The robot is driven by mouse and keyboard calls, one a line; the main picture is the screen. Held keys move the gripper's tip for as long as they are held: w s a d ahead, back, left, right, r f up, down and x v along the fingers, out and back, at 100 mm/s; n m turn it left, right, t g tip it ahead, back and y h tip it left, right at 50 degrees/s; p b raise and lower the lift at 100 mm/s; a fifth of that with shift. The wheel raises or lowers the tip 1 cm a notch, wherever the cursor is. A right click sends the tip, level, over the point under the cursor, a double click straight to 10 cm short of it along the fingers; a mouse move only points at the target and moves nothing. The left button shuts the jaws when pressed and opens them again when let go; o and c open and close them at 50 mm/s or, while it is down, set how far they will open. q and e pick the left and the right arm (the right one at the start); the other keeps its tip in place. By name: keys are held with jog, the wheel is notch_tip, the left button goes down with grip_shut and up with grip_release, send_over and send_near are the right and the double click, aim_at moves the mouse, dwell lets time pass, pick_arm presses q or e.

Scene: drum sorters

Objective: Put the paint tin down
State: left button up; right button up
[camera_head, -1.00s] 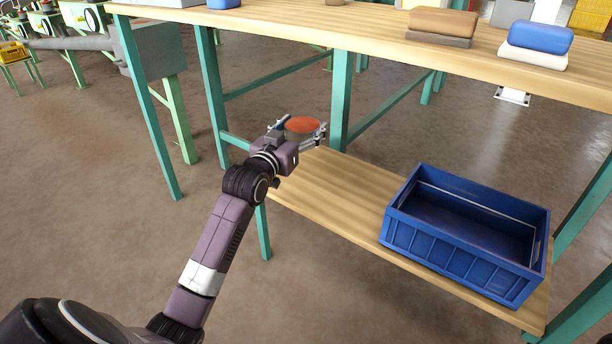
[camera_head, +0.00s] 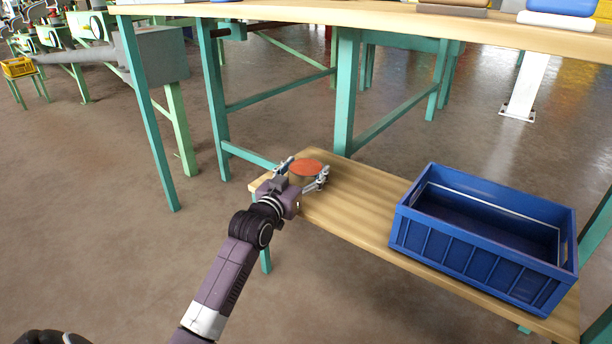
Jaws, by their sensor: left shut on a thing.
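The paint tin (camera_head: 306,170) is a small round tin with an orange-red top and a tan side. My left gripper (camera_head: 307,176) is shut around it, one finger on each side. The tin is upright at the left end of the wooden lower shelf (camera_head: 345,205). I cannot tell whether its base touches the shelf, as the gripper hides its lower part. My right gripper is not in view.
A blue crate (camera_head: 470,262), seemingly empty, stands on the right part of the shelf. The bench top (camera_head: 390,17) overhangs behind, on green legs (camera_head: 345,95). The shelf is bare between tin and crate.

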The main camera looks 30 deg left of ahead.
pick_arm(q)
jog(key=shift+r, duration=0.25)
jog(key=o, duration=2.1)
jog(key=shift+f, duration=0.2)
